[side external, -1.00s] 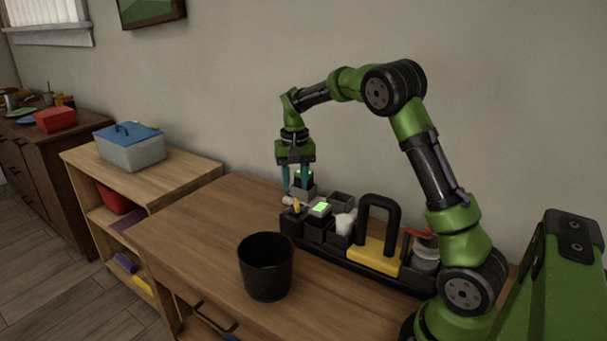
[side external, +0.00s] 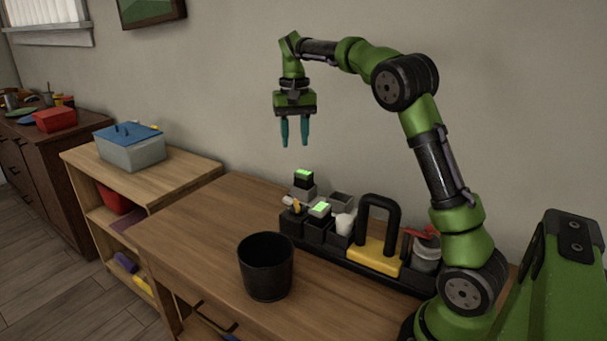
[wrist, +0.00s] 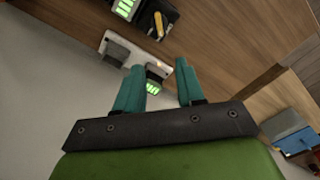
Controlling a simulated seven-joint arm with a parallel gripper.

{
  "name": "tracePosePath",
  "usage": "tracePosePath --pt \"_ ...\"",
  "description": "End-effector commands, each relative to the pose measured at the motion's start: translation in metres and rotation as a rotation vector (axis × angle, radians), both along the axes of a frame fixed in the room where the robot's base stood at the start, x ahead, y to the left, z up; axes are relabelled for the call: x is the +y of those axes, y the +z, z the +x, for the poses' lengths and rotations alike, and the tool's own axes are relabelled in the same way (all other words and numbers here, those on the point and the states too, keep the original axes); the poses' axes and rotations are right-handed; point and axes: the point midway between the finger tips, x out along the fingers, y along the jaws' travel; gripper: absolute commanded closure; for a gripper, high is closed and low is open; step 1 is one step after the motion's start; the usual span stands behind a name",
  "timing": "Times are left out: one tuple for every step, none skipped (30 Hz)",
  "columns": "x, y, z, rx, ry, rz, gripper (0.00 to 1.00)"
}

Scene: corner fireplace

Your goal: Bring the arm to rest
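My gripper (side external: 295,132) has teal fingers and hangs pointing down in the air, well above the black organizer (side external: 340,256) on the wooden table. The fingers are apart with nothing between them. In the wrist view my gripper (wrist: 160,85) also shows a clear gap between its fingers. Below it, a dark block with a lit green top (side external: 304,176) stands in a grey holder (side external: 302,191) at the organizer's back left. The same green-lit block (wrist: 153,88) shows beside a finger in the wrist view.
The organizer holds another green-lit item (side external: 319,209), a white item (side external: 345,222) and a black-handled yellow piece (side external: 374,250). A black bin (side external: 266,268) stands in front. A blue-lidded box (side external: 130,148) sits on the shelf at left. The table's left part is clear.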

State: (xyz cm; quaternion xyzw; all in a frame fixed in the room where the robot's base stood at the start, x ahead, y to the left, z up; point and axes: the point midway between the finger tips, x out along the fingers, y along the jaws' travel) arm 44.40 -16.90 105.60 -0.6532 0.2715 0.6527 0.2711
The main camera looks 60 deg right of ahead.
Motion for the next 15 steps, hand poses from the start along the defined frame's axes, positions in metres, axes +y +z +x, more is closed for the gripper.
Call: tracePosePath --pt "-0.001 0.0 0.001 -0.004 -0.001 -0.006 0.62" --pt "-0.002 0.0 0.002 -0.01 0.001 -0.013 0.62" --pt "-0.004 -0.003 0.003 -0.016 0.004 -0.019 0.62" --pt "-0.005 -0.009 0.003 -0.015 0.007 -0.021 0.62" --pt "-0.004 -0.017 0.002 -0.013 0.012 -0.02 0.62" --pt "-0.002 -0.021 -0.001 -0.022 0.022 -0.016 0.62" --pt "0.002 -0.023 -0.005 -0.035 0.031 -0.014 0.62" --pt "0.007 -0.024 -0.009 -0.051 0.041 -0.01 0.62" --pt "0.015 -0.023 -0.015 -0.075 0.059 -0.004 0.62" --pt "0.023 -0.023 -0.02 -0.096 0.073 0.001 0.62" --pt "0.031 -0.022 -0.026 -0.119 0.088 0.006 0.62" --pt "0.043 -0.02 -0.035 -0.152 0.108 0.012 0.62" --pt "0.052 -0.019 -0.042 -0.177 0.123 0.018 0.62" --pt "0.062 -0.018 -0.049 -0.204 0.139 0.023 0.62" --pt "0.076 -0.017 -0.06 -0.238 0.16 0.03 0.62"
